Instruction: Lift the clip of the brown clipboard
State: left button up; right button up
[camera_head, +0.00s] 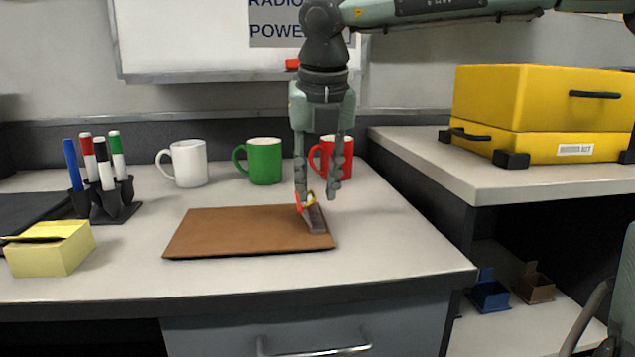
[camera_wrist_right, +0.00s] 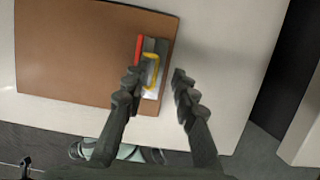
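The brown clipboard (camera_head: 240,231) lies flat near the front of the desk; it fills the upper left of the right wrist view (camera_wrist_right: 80,55). Its clip (camera_head: 315,218) is a grey bar along the right end, with a yellow loop and a red edge; the clip also shows in the right wrist view (camera_wrist_right: 152,65). My right gripper (camera_head: 318,196) points down above the clip. Its fingers are apart with nothing between them; in the right wrist view the fingertips (camera_wrist_right: 156,78) show one over the clip and one right of it. My left gripper is not in view.
A red mug (camera_head: 340,158) stands just behind the right gripper, with a green mug (camera_head: 264,162) and a white mug (camera_head: 188,163) to its left. A yellow case (camera_head: 540,100) sits on the right counter.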

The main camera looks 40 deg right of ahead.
notch_tip(320, 180, up, 8)
jog(key=p, duration=0.5)
dwell(0.5)
